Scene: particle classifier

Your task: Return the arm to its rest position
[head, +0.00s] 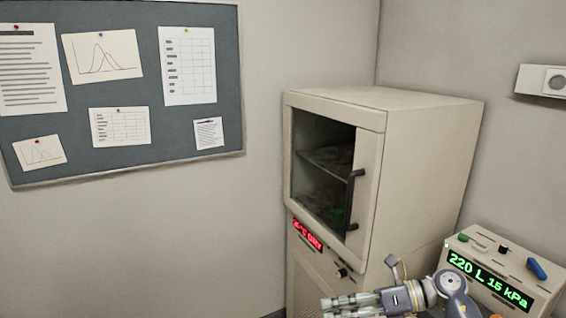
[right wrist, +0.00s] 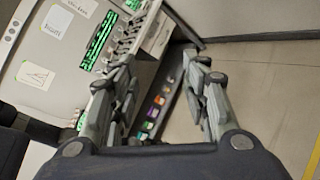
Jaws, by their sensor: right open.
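My right gripper (right wrist: 160,70) fills the lower middle of the right wrist view, its two grey fingers spread apart with nothing between them. Behind the fingers are a panel with a green display and, lower, a dark rack with coloured items. In the head view a grey gripper and wrist (head: 350,301) show at the bottom edge, in front of the cabinet and left of the display box. The fingers point left and are partly cut off by the frame. My left gripper cannot be made out in either view.
A beige cabinet (head: 420,130) with a closed glass door and red display stands in the corner. A box with a green display (head: 490,280) reading 220 L 15 kPa is at the lower right. Bare floor (right wrist: 260,80) lies right of the gripper in the wrist view.

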